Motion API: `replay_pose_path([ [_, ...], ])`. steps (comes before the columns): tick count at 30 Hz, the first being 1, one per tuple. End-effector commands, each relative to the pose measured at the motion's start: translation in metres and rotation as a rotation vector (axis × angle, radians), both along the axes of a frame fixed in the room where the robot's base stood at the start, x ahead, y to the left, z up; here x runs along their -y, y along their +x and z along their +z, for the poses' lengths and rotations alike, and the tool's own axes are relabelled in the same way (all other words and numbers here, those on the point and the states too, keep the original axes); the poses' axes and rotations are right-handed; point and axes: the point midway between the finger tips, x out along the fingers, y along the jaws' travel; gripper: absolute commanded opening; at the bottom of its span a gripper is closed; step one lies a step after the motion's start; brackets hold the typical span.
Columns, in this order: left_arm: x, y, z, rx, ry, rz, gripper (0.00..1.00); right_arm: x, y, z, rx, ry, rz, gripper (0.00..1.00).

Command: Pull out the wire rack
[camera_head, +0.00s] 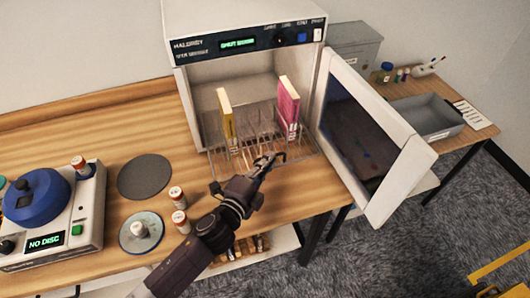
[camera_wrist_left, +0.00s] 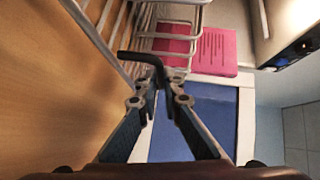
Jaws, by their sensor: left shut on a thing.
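The wire rack (camera_head: 256,128) lies in the open white oven (camera_head: 197,110), its front part reaching out past the opening over the table. A yellow packet and a pink packet stand on it. The rack's pale wires (camera_wrist_left: 170,37) also show in the wrist view. My left gripper (camera_head: 268,160) is at the rack's front edge. In the wrist view its fingertips (camera_wrist_left: 159,90) are shut on a dark bent bar (camera_wrist_left: 140,58), which looks like the rack's handle; the exact join is hard to see. My right gripper is not in view.
The oven door (camera_head: 400,165) stands open on the right. A yellow packet (camera_head: 227,120) and a pink packet (camera_head: 288,108) are upright on the rack. Small jars (camera_head: 180,222), a dark disc (camera_head: 145,176) and a machine with a blue top (camera_head: 38,198) stand left. A grey tray (camera_head: 428,125) is at right.

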Motion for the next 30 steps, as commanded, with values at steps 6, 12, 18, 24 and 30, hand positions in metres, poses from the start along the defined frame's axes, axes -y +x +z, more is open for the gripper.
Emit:
replay_pose_path([
  [6, 0.006, -0.022, -0.001, -0.002, -0.001, 0.002, 0.00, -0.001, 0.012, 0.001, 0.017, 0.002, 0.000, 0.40],
  [12, 0.010, -0.032, 0.000, -0.001, 0.000, 0.002, 0.00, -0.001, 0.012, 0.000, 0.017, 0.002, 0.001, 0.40],
  [18, 0.010, -0.034, 0.000, 0.000, 0.000, 0.002, 0.00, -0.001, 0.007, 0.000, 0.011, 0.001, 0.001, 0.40],
  [24, 0.010, -0.034, 0.000, -0.001, 0.001, 0.002, 0.00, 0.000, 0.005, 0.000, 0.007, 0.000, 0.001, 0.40],
  [30, 0.010, -0.034, 0.000, 0.000, 0.000, 0.001, 0.23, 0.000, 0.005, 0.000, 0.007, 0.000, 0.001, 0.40],
])
